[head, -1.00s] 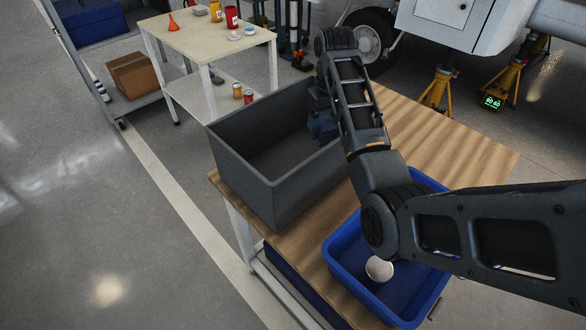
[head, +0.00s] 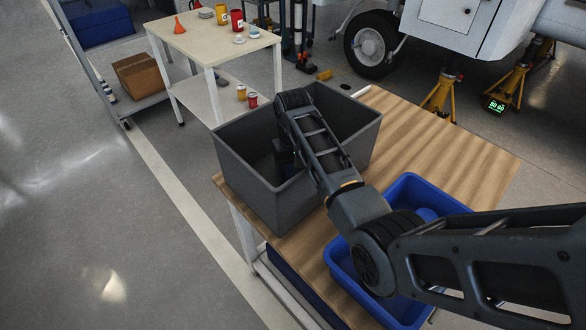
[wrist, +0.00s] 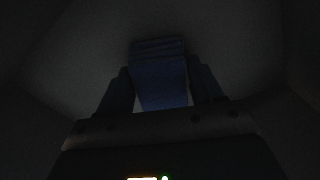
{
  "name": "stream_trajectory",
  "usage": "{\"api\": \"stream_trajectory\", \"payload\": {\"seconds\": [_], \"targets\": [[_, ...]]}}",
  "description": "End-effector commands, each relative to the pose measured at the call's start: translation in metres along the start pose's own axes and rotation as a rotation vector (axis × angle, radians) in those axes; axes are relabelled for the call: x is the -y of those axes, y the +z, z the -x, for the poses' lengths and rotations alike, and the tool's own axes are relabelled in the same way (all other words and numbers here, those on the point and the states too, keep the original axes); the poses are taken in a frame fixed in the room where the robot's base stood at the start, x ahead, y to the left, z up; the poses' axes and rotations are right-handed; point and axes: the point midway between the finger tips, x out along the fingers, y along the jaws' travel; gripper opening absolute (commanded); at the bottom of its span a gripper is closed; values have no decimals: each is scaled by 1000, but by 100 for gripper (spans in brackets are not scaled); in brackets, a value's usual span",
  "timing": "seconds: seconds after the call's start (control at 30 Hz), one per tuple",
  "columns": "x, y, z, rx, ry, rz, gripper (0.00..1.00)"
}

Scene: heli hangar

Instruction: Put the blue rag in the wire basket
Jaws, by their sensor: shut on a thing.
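My gripper (wrist: 160,88) is shut on a folded dark blue cloth, which looks like the blue rag (wrist: 160,75). The cloth sits between the two fingers in the dim wrist view. In the head view my arm reaches down into a deep grey bin (head: 262,196) on the wooden table, and the gripper is mostly hidden by my arm and the bin. Whether the cloth touches the bin floor cannot be told. The bin has solid walls; no wire basket is recognisable.
A blue tray (head: 340,262) stands on the wooden table (head: 440,130), partly under my arm, with a blue item (head: 427,213) in it. The table's far right is bare. A cream side table (head: 205,42) with mugs stands behind. Yellow jack stands (head: 440,95) stand at the right.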

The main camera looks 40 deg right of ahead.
Motion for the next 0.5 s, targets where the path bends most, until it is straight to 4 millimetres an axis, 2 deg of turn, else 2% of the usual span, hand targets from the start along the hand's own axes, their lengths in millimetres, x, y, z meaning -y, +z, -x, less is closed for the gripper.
{"api": "stream_trajectory", "payload": {"seconds": [0.4,0.43,0.5], "targets": [[0,0,-6,1,0,0,41],[0,0,-5,0,0,0,68],[0,0,-4,0,0,0,75]]}}
